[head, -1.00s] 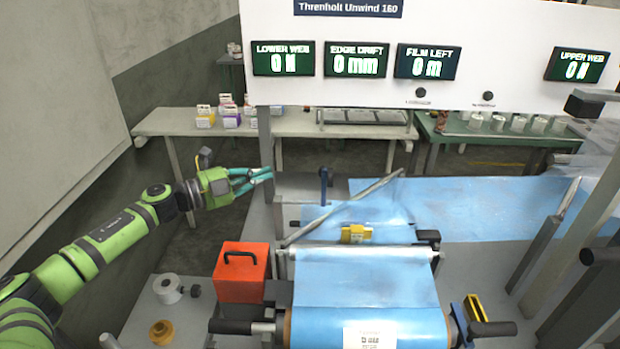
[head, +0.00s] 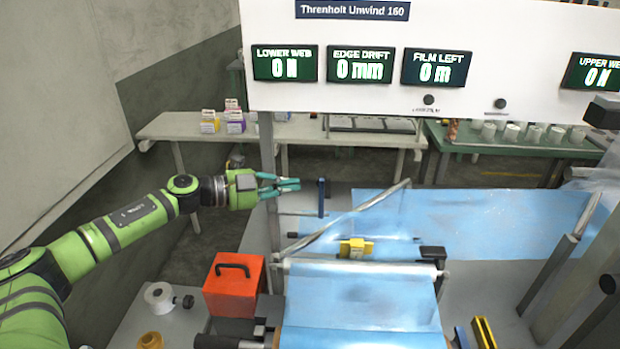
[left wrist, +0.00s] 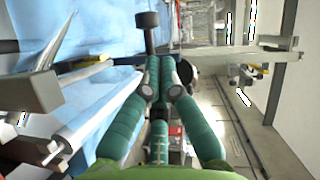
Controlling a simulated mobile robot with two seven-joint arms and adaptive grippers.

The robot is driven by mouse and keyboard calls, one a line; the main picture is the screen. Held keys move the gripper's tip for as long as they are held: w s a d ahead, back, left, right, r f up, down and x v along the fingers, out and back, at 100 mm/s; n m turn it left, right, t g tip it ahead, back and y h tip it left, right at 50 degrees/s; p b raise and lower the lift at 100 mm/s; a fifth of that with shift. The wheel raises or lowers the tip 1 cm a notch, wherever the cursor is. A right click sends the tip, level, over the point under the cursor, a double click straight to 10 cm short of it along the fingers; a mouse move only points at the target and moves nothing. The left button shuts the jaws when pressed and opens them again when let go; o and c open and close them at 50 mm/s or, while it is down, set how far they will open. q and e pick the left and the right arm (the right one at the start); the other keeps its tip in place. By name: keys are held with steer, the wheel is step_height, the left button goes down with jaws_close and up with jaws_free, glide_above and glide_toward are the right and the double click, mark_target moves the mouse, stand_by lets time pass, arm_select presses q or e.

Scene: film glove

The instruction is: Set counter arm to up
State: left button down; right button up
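The blue film machine's frame carries a short upright dark-blue lever (head: 321,197), which looks like the counter arm; no label on it is readable. My left gripper (head: 297,184) is level with its upper part and just to its left, with a small gap in the head view. The teal fingers lie together and hold nothing visible. In the left wrist view the fingers (left wrist: 158,68) run side by side, and a dark cylinder on a thin stem (left wrist: 147,20) stands just beyond their tips; I cannot tell whether it is the same lever. My right gripper is not in view.
A grey post (head: 268,165) stands behind the left fingers. A slanted metal bar (head: 355,218) crosses the blue film (head: 450,225) right of the lever. A yellow block (head: 356,249) and an orange box (head: 234,287) sit nearer. The white display panel (head: 480,20) hangs above.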

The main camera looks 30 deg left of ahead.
mark_target(323, 195)
arm_select(q)
steer(key=w+d+f+n+p, duration=0.1)
steer(key=w+d+p, duration=0.2)
steer(key=w+p, duration=0.1)
steer(key=shift+w+f+g+p, duration=0.15)
steer(key=shift+w+g+p, duration=0.2)
steer(key=shift+w, duration=0.2)
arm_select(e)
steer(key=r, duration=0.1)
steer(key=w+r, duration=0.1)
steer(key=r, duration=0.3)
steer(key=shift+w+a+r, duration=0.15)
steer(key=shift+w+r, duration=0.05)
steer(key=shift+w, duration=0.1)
arm_select(q)
steer(key=shift+a, duration=0.1)
